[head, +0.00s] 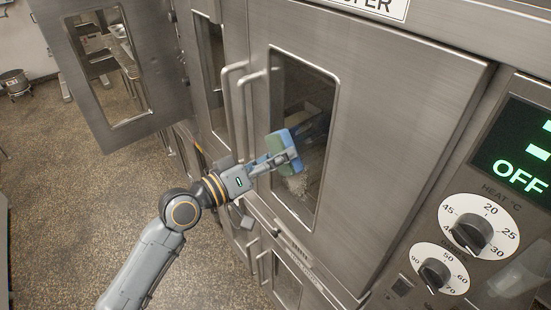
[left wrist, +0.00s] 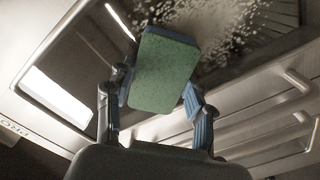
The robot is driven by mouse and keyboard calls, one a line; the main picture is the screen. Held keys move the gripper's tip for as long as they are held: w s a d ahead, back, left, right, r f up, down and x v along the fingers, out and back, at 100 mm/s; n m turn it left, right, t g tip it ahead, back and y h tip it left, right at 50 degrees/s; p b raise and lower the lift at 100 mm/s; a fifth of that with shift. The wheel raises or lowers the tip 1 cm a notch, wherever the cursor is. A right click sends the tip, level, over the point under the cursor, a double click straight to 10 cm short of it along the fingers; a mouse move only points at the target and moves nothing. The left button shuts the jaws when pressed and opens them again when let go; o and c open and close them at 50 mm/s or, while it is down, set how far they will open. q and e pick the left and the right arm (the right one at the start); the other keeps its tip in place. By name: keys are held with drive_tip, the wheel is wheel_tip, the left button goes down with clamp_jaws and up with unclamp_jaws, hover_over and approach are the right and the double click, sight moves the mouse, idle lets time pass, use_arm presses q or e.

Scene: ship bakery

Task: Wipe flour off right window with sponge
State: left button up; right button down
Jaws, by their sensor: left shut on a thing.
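The sponge (head: 283,144) is a green and blue block. It is gripped by my left gripper (head: 277,163), in front of the right window (head: 305,92) of the steel proofer. The left wrist view shows the sponge (left wrist: 164,70) between the two fingers of the left gripper (left wrist: 157,100). White flour (left wrist: 225,35) is speckled over the glass behind the sponge in the left wrist view. In the head view a pale flour patch (head: 297,184) shows low on the window, just below the sponge. I cannot tell whether the sponge touches the glass. My right gripper is not in view.
Vertical door handles (head: 229,110) stand out left of the window. A control panel with knobs (head: 472,232) and an OFF display (head: 520,150) is at the right. A steel door with a window (head: 112,75) stands open at the upper left.

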sight(287, 165)
use_arm(q)
wheel_tip(287, 165, down, 14)
drive_tip(key=b, duration=1.3)
drive_tip(key=shift+s+d+r+p, duration=0.2)
drive_tip(key=shift+s+d+p, duration=0.4)
drive_tip(key=shift+p, duration=0.25)
drive_tip(key=shift+s+d+p, duration=0.35)
drive_tip(key=shift+s+d, duration=0.05)
drive_tip(key=shift+s, duration=0.25)
drive_tip(key=shift+w+r+p, duration=0.1)
drive_tip(key=shift+r+p, duration=2)
drive_tip(key=shift+r, duration=0.4)
drive_tip(key=shift+r+p, duration=3.35)
drive_tip(key=shift+r, duration=0.85)
drive_tip(key=shift+f+b, duration=5.75)
drive_tip(key=shift+f, duration=1.2)
